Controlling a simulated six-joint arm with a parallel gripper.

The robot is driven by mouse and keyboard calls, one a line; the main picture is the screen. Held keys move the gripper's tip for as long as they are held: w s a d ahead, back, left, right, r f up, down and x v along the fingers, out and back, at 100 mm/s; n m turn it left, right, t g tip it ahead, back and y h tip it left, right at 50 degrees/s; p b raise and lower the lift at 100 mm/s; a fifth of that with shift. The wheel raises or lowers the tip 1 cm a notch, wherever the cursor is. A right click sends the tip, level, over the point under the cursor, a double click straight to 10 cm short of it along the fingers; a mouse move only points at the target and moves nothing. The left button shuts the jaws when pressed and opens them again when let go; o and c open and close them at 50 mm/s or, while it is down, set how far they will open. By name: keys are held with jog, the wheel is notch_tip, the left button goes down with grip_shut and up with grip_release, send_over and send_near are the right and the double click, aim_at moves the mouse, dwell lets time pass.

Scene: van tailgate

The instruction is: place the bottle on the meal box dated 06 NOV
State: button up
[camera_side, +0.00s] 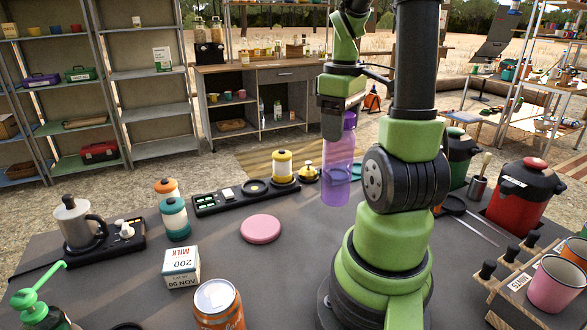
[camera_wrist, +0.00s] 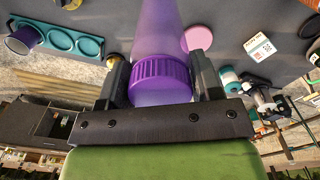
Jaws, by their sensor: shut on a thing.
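The purple translucent bottle (camera_side: 338,170) is upright in the side view, at the far middle of the dark table. Its ribbed purple cap (camera_wrist: 160,78) is between the two jaws in the wrist view. My gripper (camera_side: 347,118) is shut on the bottle near its cap. I cannot tell whether the bottle's base touches the table. A small white box (camera_side: 181,268) printed MILK, 200 and 06 NOV stands at the front left, well apart from the bottle. It also shows in the wrist view (camera_wrist: 260,47), at upper right. Its top looks bare.
A pink disc (camera_side: 261,228) lies between bottle and box. A black tray (camera_side: 235,195) with a yellow canister (camera_side: 282,167) is left of the bottle. A red jug (camera_side: 522,195) stands right.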

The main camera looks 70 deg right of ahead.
jog(key=shift+w+r, duration=0.1)
jog(key=shift+r, duration=0.1)
jog(key=w+a+r+n, duration=0.2)
jog(key=w+a+n, duration=0.35)
jog(key=w, duration=0.35)
jog(key=w+a+r+n, duration=0.2)
jog(key=w+a+n, duration=0.3)
jog(key=w, duration=0.4)
jog(key=w+a+n, duration=0.6)
jog(key=a+n, duration=0.1)
jog(key=a, duration=0.3)
notch_tip(320, 180, down, 9)
jog(key=shift+a, duration=0.4)
jog(key=shift+s, duration=0.1)
jog(key=o, duration=1.2)
jog(key=shift+f, duration=0.1)
jog(key=shift+c, duration=0.2)
